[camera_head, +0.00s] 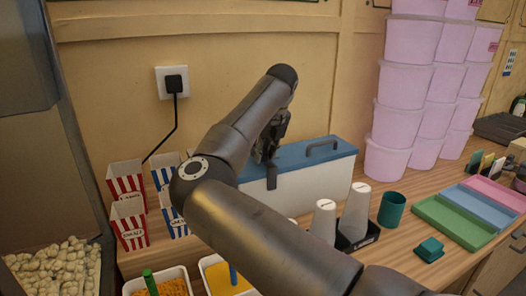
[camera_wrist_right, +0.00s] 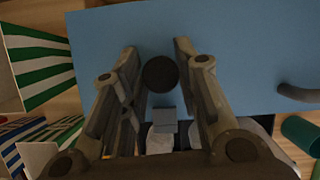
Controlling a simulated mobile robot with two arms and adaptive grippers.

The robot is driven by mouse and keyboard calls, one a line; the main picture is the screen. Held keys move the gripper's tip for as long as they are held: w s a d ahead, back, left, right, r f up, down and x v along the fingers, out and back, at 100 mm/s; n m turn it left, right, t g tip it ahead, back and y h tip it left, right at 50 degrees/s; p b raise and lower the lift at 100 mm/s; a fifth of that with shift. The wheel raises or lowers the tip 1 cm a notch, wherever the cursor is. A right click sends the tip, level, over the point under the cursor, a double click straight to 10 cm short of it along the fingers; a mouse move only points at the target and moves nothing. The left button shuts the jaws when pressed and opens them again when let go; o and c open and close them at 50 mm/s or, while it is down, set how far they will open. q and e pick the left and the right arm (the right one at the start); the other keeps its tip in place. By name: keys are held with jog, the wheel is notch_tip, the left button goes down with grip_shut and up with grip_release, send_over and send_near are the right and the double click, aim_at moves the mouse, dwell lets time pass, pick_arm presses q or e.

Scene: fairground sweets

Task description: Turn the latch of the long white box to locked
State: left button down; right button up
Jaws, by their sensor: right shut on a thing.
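The long white box (camera_head: 310,190) has a blue lid (camera_head: 295,157) with a dark handle (camera_head: 322,147), and stands against the back wall. My right gripper (camera_head: 265,152) reaches down over the left part of the lid, partly hidden by my arm. In the right wrist view my right gripper (camera_wrist_right: 157,48) has its two fingers on either side of a dark round knob (camera_wrist_right: 160,74), which seems to be part of the latch. A dark bar (camera_head: 271,176) hangs in front of the white side; whether it is latch or finger I cannot tell. The left gripper is not in view.
Red-striped cartons (camera_head: 129,222) stand left of the box. White cups (camera_head: 355,211) in a black holder and a green cup (camera_head: 392,209) stand before it. Stacked pink tubs (camera_head: 397,125) rise right of it. Coloured trays (camera_head: 455,220) lie at the right.

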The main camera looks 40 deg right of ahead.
jog(key=shift+f+m+h+b, duration=0.15)
jog(key=shift+m+h+b, duration=0.15)
jog(key=shift+m+b, duration=0.6)
jog(key=shift+m+h+b, duration=0.3)
jog(key=shift+m+b, duration=0.05)
jog(key=shift+m, duration=0.45)
jog(key=shift+w+a+r+m+g+h, duration=0.1)
jog(key=shift+m+g+h, duration=0.15)
jog(key=shift+m, duration=0.35)
jog(key=shift+r+m+g+h, duration=0.15)
jog(key=shift+m+g, duration=0.1)
jog(key=shift+m, duration=0.35)
jog(key=shift+m+g+h, duration=0.3)
jog(key=shift+m+g, duration=0.1)
jog(key=shift+m, duration=0.9)
jog(key=shift+f, duration=0.1)
jog(key=o, duration=1)
